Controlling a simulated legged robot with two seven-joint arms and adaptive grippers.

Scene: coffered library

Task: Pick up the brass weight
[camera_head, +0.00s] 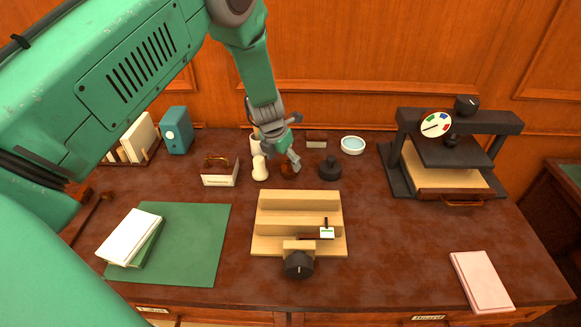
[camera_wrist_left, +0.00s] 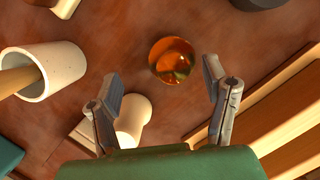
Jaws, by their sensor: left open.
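A round, shiny amber-brown piece, which looks like the brass weight (camera_wrist_left: 172,60), stands on the dark desk top in the left wrist view. In the head view the weight (camera_head: 287,170) is small and partly covered by my gripper. My left gripper (camera_head: 283,152) is above it, pointing down, open and empty. In the left wrist view the gripper's two fingers (camera_wrist_left: 162,80) are spread, with the weight beyond and between their tips, nearer the right finger. No contact shows. My right gripper is not in view.
A white knobbed piece (camera_head: 260,169) stands close left of the weight, a black knobbed piece (camera_head: 330,168) close right. A white cup (camera_wrist_left: 52,70) stands behind. A stepped wooden stand (camera_head: 265,217) is in front. A black press (camera_head: 393,170) is at right.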

